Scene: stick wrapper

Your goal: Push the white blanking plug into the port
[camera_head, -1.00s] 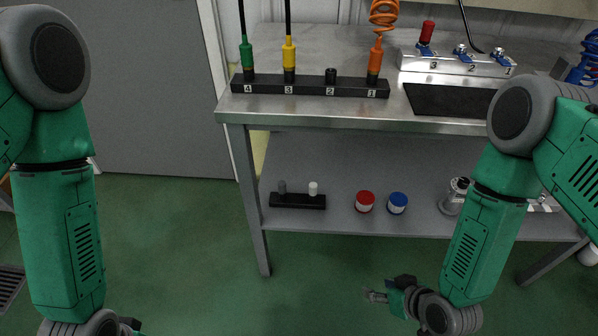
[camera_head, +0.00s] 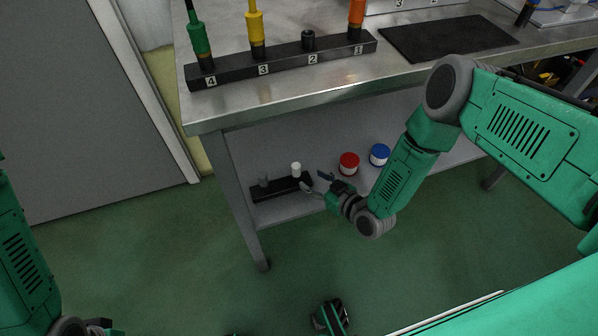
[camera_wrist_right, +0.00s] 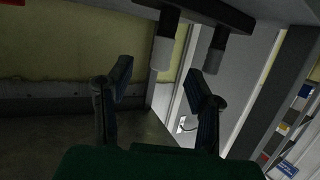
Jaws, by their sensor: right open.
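The white plug (camera_head: 296,168) stands upright in a small black rack (camera_head: 262,194) on the lower shelf, beside a dark grey plug (camera_head: 264,181). My right gripper (camera_head: 315,181) is open and empty, just right of the white plug. In the right wrist view the white plug (camera_wrist_right: 162,53) appears beyond and between the two spread fingers (camera_wrist_right: 160,85), with the grey plug (camera_wrist_right: 214,61) to its right. The numbered port block (camera_head: 280,61) lies on the tabletop. Its port 2 (camera_head: 308,40) has no hose.
Green (camera_head: 198,38), yellow (camera_head: 256,30) and orange (camera_head: 356,18) connectors stand in ports 4, 3 and 1. Red (camera_head: 348,163) and blue (camera_head: 379,154) lidded jars stand right of the rack. The tabletop edge (camera_head: 300,96) overhangs the shelf. A black mat (camera_head: 445,38) lies on top.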

